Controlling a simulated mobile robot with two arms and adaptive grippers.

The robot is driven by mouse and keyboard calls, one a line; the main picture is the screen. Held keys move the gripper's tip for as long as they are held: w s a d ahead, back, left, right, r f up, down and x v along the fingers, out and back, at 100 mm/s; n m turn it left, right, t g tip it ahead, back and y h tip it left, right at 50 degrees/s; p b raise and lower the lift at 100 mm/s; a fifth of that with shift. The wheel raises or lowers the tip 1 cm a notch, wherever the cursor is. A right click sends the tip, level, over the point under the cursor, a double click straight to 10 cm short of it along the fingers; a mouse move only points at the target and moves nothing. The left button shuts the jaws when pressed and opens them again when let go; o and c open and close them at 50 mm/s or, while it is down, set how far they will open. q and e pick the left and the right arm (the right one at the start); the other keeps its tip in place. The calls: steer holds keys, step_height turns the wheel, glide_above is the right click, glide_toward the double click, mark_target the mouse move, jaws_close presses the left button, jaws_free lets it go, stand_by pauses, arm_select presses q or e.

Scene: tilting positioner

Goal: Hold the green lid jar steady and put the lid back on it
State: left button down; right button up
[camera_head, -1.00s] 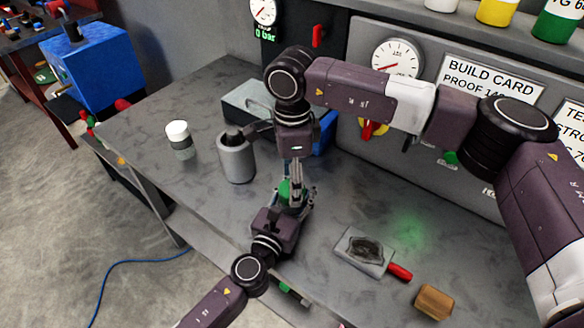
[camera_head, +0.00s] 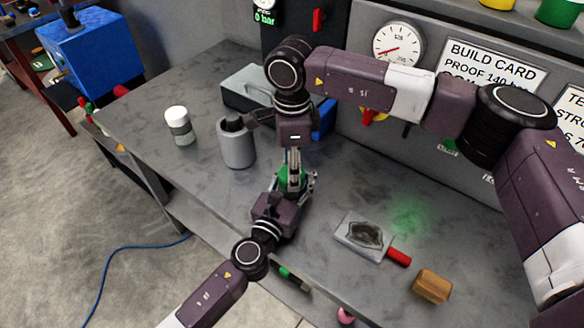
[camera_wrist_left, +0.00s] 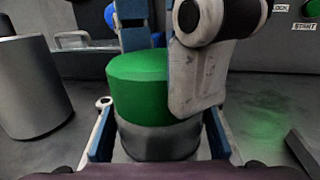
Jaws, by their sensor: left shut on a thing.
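The green lid (camera_wrist_left: 138,85) sits over the grey jar body (camera_wrist_left: 160,140) in the left wrist view. I cannot tell whether it is fully seated. In the head view the green jar (camera_head: 291,179) is mostly hidden between my two grippers. My left gripper (camera_wrist_left: 158,135) is shut on the jar body, with blue-padded fingers on both sides, and the jar is upright. My right gripper (camera_head: 293,165) points down from above. Its fingers (camera_wrist_left: 165,60) straddle the lid, one behind and one in front at the right. Whether they press on the lid is unclear.
A grey cup (camera_head: 236,145) and a white-capped bottle (camera_head: 179,126) stand to the left. A gauge panel (camera_head: 430,90) stands behind.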

steer(key=m, duration=0.4)
steer(key=shift+m, duration=0.3)
steer(key=o, duration=1.4)
steer(key=shift+c, duration=0.2)
step_height(320, 180, up, 12)
arm_select(q)
steer(key=c, duration=1)
jaws_free()
steer(key=shift+c, duration=0.2)
